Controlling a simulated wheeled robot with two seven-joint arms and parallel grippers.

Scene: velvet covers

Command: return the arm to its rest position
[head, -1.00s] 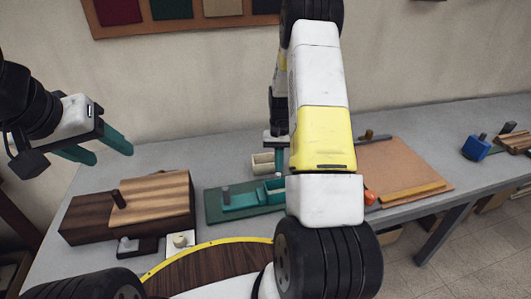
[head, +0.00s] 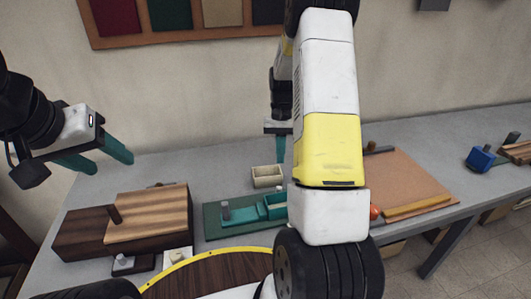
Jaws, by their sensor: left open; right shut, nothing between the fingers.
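My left gripper (head: 104,159) is at the left, above the back left part of the table. Its two teal fingers are apart with nothing between them. My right arm (head: 330,110) rises through the middle of the view and hides part of the table. My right gripper (head: 281,148) shows partly behind that arm, with its teal fingers pointing down above the table. It holds nothing that I can see.
The grey table (head: 190,160) carries a wooden box (head: 150,213) at left, a green tray (head: 213,223) with teal parts, a small cream container (head: 267,174), an orange-brown board (head: 400,180) and a blue block (head: 480,158). A fabric sample board (head: 185,42) hangs on the wall.

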